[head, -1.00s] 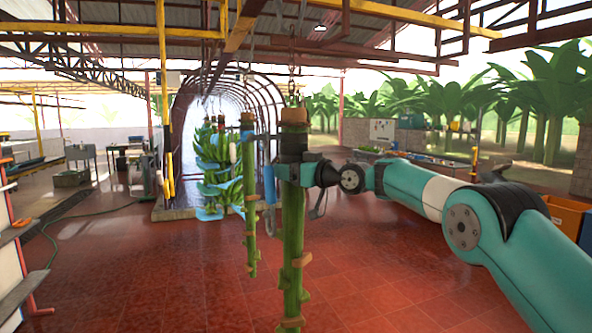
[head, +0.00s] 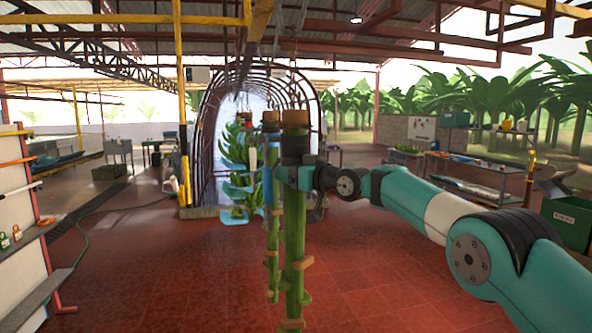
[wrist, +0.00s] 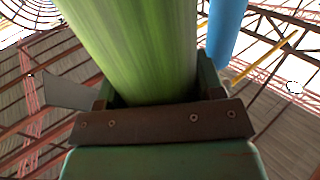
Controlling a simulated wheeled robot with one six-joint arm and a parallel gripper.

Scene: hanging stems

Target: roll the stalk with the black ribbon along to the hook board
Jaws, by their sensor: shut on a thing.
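The stalk with the black ribbon (head: 294,150) hangs upright in the middle of the head view, a green stem with brown stubs and a cork-coloured top. My gripper (head: 290,177) is shut around it just below the ribbon. In the wrist view the green stem (wrist: 135,50) stands between the jaws (wrist: 155,120). I cannot make out a hook board for certain; a white panel with coloured bars (head: 22,215) stands at the left edge.
A second stalk (head: 272,235) with a blue band hangs close behind and left of the held one. A bunch with blue sheets (head: 238,170) hangs farther back before an arched tunnel (head: 208,130). Open red floor (head: 150,270) lies left and ahead.

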